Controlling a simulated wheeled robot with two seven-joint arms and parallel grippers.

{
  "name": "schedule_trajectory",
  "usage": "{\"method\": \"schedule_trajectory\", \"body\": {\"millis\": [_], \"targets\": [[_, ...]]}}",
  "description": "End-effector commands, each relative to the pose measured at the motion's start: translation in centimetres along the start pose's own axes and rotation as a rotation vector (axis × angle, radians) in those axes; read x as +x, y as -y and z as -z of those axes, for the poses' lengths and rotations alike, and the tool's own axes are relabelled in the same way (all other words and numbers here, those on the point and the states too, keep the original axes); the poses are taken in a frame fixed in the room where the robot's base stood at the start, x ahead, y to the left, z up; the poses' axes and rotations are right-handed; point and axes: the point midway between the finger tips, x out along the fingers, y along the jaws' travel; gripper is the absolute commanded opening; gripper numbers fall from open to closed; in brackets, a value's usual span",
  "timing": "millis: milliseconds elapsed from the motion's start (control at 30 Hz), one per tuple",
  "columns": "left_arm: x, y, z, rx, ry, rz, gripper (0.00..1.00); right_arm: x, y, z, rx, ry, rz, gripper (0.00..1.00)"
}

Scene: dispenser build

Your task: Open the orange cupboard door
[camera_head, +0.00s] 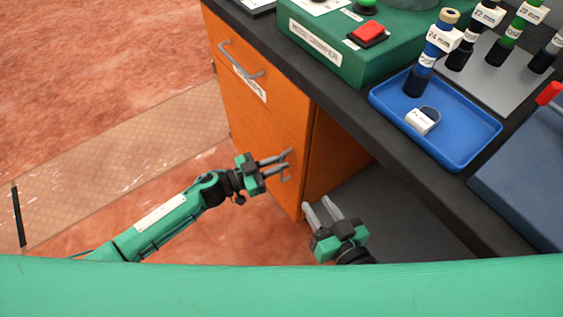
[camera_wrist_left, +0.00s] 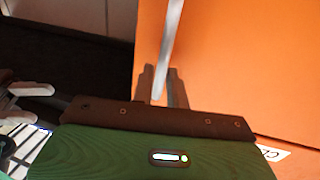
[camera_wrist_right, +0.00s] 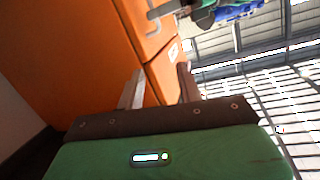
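The orange cupboard (camera_head: 262,119) stands under the dark counter. Its front looks flush, with no visible door gap. My left gripper (camera_head: 289,159) is at the lower front, its fingers on either side of a grey handle. In the left wrist view the handle (camera_wrist_left: 172,40) runs down between the close-set fingertips (camera_wrist_left: 162,85), which appear shut on it. The handle also shows in the right wrist view (camera_wrist_right: 152,18). My right gripper (camera_head: 318,205) is open and empty, below and right of the left one, by the cupboard's lower corner.
A drawer handle (camera_head: 240,61) is higher on the orange front. Open floor (camera_head: 95,75) lies left of the cupboard.

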Motion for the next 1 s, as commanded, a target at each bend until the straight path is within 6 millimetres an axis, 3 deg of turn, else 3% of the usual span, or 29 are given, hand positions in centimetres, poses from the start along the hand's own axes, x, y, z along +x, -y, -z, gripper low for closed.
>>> {"method": "schedule_trajectory", "body": {"millis": [167,433,467,533,700,867,1000], "targets": [[1.2,0.0,0.0,0.001,0.001,0.0,0.15,0.2,-0.2,0.9,-0.006,-0.044,-0.003,0.36],[1.4,0.0,0.0,0.001,0.001,0.0,0.15,0.3,-0.2,1.1,-0.007,-0.051,-0.003,0.36],[1.4,0.0,0.0,0.001,0.001,0.0,0.13,0.3,-0.2,1.1,-0.007,-0.051,-0.003,0.36],[1.4,0.0,0.0,0.0,0.001,0.0,0.0,0.3,-0.2,1.1,-0.007,-0.051,-0.003,0.36],[1.4,0.0,0.0,0.0,0.001,0.0,0.0,0.3,-0.2,1.1,-0.007,-0.051,-0.003,0.36],[0.9,0.1,0.0,0.0,0.002,-0.003,0.0,0.3,-0.2,1.1,-0.006,-0.046,-0.003,0.36],[-0.6,0.4,-0.1,-0.001,0.004,-0.016,0.0,0.2,-0.2,0.8,-0.004,-0.024,-0.002,0.36]]}}
